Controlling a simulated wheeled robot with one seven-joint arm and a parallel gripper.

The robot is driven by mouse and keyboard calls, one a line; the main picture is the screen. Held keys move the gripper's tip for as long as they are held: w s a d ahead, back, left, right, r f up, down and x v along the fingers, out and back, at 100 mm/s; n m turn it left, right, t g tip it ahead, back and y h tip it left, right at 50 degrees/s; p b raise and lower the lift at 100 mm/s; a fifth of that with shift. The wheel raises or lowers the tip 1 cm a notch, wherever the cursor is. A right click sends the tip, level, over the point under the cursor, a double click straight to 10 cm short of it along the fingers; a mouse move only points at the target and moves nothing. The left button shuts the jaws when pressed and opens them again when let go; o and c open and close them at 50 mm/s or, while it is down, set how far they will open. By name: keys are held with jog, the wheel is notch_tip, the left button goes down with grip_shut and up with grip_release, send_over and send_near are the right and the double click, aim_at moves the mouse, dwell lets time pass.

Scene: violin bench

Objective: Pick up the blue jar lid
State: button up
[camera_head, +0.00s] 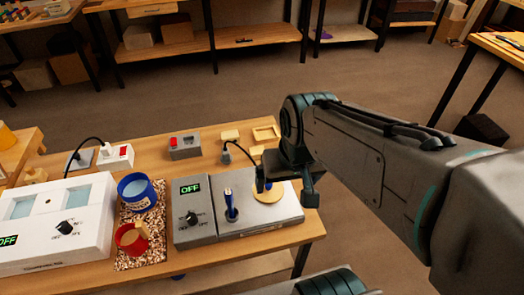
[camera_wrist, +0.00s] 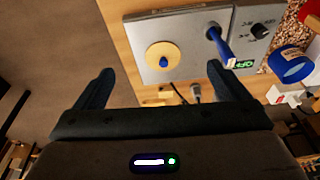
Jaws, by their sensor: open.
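A round tan disc with a blue knob (camera_wrist: 163,57), which looks like the blue jar lid, lies flat on the grey plate of a bench device. In the head view the lid (camera_head: 267,194) is partly covered by my gripper (camera_head: 285,184). In the wrist view my gripper (camera_wrist: 157,78) is open and empty, its fingers spread wider than the lid. The lid lies beyond the fingertips, between their lines and apart from them. The open blue jar (camera_head: 137,192) stands left of the device; it also shows at the right of the wrist view (camera_wrist: 290,66).
A blue-handled tool (camera_head: 231,207) stands upright on the same grey plate (camera_head: 285,212), left of the lid. A thin dark cable arches behind the lid. A red cup (camera_head: 131,239), a white device (camera_head: 50,250) and small wooden pieces (camera_head: 265,133) are on the bench.

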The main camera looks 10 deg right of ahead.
jog(key=w+m+g+p, duration=0.1)
jog(key=w+m+p, duration=0.15)
jog(key=w, duration=0.35)
jog(key=m+g+p, duration=0.1)
jog(key=m+g, duration=0.1)
jog(key=m, duration=0.3)
send_over(268, 187)
jog(key=w, duration=0.1)
notch_tip(268, 187, down, 5)
jog(key=shift+n, duration=0.25)
notch_tip(268, 187, down, 9)
jog(key=shift+w+r, duration=0.1)
jog(key=shift+r, duration=0.1)
jog(key=shift+d+f, duration=0.2)
jog(key=shift+f, duration=2.4)
jog(key=c, duration=0.8)
